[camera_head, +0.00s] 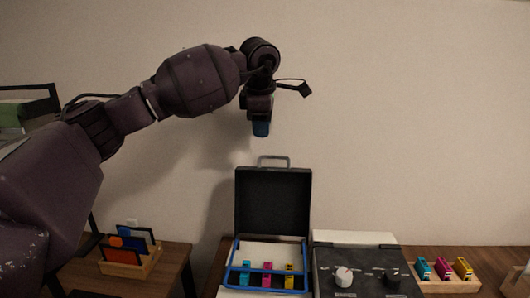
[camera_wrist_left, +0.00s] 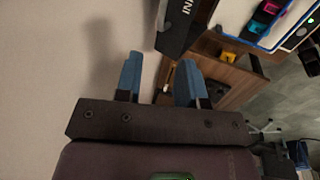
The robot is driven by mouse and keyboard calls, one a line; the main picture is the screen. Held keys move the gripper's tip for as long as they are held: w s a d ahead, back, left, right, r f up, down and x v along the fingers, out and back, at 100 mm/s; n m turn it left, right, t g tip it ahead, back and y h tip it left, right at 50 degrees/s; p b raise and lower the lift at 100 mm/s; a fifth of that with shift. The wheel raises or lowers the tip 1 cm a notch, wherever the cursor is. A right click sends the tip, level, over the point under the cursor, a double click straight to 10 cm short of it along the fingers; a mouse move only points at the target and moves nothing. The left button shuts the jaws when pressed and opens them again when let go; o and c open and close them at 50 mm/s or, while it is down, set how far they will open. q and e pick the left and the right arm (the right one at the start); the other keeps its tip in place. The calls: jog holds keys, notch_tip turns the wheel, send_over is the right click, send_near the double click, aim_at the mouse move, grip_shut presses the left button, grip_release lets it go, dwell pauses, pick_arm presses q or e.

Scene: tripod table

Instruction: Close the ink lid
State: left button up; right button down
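The black ink lid (camera_head: 272,200) stands open and upright, with a grey handle (camera_head: 274,160) on its top edge. It is hinged behind a blue-rimmed ink tray (camera_head: 235,262) holding cyan, magenta and yellow cartridges. Part of the black lid with white lettering (camera_wrist_left: 182,22) shows in the left wrist view. My left gripper (camera_head: 261,132) points down above the lid's handle, apart from it. In the left wrist view its two blue fingers (camera_wrist_left: 158,65) are apart with nothing between them. My right gripper is not in view.
A grey and white machine with two knobs (camera_head: 361,238) stands right of the tray. Farther right, a wooden holder (camera_head: 450,287) carries more coloured cartridges. A small wooden rack (camera_head: 132,266) sits on a table at left. The wall (camera_head: 400,110) is behind.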

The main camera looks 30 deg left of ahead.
pick_arm(q)
jog(key=b, duration=0.1)
send_near(264, 168)
jog(key=w+f, duration=0.1)
jog(key=w+a+f, duration=0.1)
jog(key=f, duration=0.1)
jog(key=w+f, duration=0.1)
jog(key=shift+a+f, duration=0.3)
jog(key=shift+f, duration=0.05)
grip_shut()
